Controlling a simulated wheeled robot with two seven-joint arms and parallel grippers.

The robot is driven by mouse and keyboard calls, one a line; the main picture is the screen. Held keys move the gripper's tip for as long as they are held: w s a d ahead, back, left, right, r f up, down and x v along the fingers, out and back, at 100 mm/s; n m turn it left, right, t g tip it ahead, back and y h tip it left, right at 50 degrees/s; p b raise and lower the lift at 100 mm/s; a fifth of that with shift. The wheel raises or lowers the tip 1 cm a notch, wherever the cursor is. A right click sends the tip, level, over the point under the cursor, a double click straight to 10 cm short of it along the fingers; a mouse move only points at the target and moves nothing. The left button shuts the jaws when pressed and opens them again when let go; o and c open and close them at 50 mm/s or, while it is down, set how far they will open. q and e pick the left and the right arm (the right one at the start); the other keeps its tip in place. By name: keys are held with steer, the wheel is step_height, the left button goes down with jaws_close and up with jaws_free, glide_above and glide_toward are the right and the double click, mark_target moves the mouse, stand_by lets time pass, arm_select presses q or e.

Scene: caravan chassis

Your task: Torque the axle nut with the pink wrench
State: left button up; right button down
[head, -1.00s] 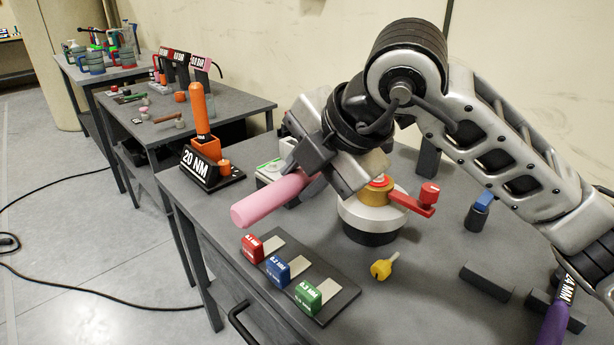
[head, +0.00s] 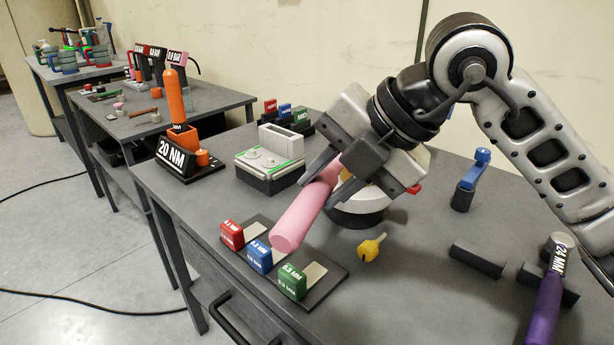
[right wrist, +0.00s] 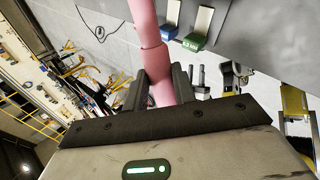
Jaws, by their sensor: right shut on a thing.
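The pink wrench (head: 302,215) is held by my right gripper (head: 342,180), whose fingers are shut on it. Its thick handle slants down and left toward the table front; its other end is hidden behind the gripper. In the right wrist view the pink wrench (right wrist: 151,60) runs up from between the fingers (right wrist: 158,85). The white hub with a dark base (head: 358,212) stands behind and below the gripper, which covers most of its top. I cannot see the axle nut or tell whether the wrench touches the hub. My left gripper is not in view.
A rack holds red, blue and green gauges (head: 290,282) in front. A yellow key-like piece (head: 371,248) lies beside the hub. The 20 NM stand (head: 190,165) holds an orange tool. A purple 24 MM wrench (head: 545,300) and blue-topped post (head: 470,180) are right.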

steer(key=s+d+n+g, duration=0.2)
steer(key=d+n, duration=0.3)
steer(key=d, duration=0.5)
steer(key=shift+f+g+y+b, duration=0.3)
steer(key=shift+f+g+y, duration=0.15)
steer(key=shift+g, duration=0.15)
steer(key=shift+a+f+b, duration=0.1)
steer(key=shift+f+b, duration=0.45)
steer(key=shift+f, duration=0.25)
stand_by(0.4)
steer(key=w+a+m+t+h, duration=0.1)
steer(key=w+a+m+t, duration=0.1)
steer(key=a+m, duration=0.2)
steer(key=w+a+m+t+h, duration=0.1)
steer(key=a+m, duration=0.3)
steer(key=a, duration=0.7)
steer(key=shift+w+t+p, duration=0.35)
steer(key=shift+w+t, duration=0.55)
stand_by(2.0)
stand_by(0.3)
